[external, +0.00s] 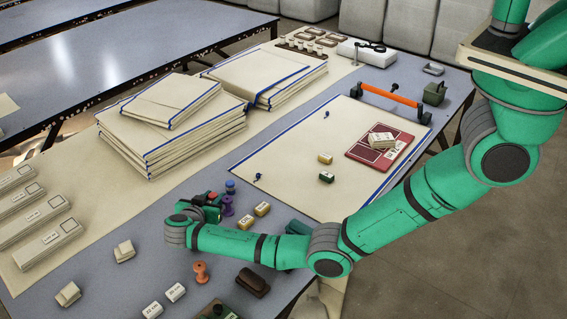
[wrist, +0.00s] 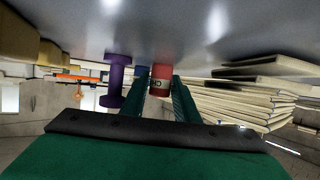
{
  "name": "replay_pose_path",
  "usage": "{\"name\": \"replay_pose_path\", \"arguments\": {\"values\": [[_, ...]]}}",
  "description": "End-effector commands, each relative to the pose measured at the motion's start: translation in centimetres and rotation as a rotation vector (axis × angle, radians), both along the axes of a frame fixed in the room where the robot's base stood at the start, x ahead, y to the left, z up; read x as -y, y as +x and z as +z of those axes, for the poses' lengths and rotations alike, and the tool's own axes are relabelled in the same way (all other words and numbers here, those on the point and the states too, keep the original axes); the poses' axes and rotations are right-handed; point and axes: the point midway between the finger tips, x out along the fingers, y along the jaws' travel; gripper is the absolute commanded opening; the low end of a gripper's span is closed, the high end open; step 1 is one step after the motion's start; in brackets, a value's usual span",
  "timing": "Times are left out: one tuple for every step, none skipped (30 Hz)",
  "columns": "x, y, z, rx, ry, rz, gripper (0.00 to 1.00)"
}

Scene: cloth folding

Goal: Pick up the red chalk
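The red chalk (wrist: 160,79) is a short red cylinder with a dark-lettered label. In the wrist view it stands between the fingers of my gripper (wrist: 163,95), near their tips. The fingers are apart, one on each side of it; I cannot tell whether either touches it. In the external view my gripper (external: 208,204) is low over the grey table, and a small red patch shows at it, with most of the chalk hidden.
A purple spool (wrist: 115,82) stands close beside the left finger in the wrist view; it also shows in the external view (external: 227,206). A blue piece (external: 231,187) is behind it. Yellow blocks (external: 246,222) lie to the right. Folded cloth stacks (external: 170,125) are behind.

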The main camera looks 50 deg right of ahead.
Motion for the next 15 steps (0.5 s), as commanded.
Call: {"name": "replay_pose_path", "arguments": {"values": [[-0.03, 0.01, 0.01, 0.000, 0.000, 0.000, 0.28], [-0.04, 0.00, 0.02, 0.000, 0.000, 0.000, 0.28], [-0.04, 0.00, 0.02, 0.000, 0.000, 0.000, 0.20], [-0.05, 0.00, 0.02, 0.000, 0.000, 0.000, 0.13], [-0.05, 0.00, 0.02, 0.000, 0.000, 0.000, 0.06], [-0.06, -0.01, 0.02, 0.000, 0.000, 0.001, 0.01], [-0.06, -0.01, 0.02, 0.000, 0.000, 0.001, 0.01], [-0.06, 0.00, 0.03, 0.000, 0.000, 0.001, 0.01], [-0.07, 0.00, 0.04, 0.000, 0.000, 0.001, 0.01], [-0.07, 0.00, 0.04, 0.000, 0.000, 0.001, 0.01], [-0.07, 0.00, 0.04, 0.000, 0.000, 0.001, 0.01], [-0.07, 0.00, 0.04, 0.000, 0.000, 0.001, 0.01], [-0.08, -0.01, 0.04, 0.000, 0.000, 0.001, 0.01], [-0.07, 0.00, 0.06, 0.000, 0.000, 0.001, 0.01], [-0.08, 0.00, 0.12, 0.000, 0.000, 0.001, 0.01]]}}
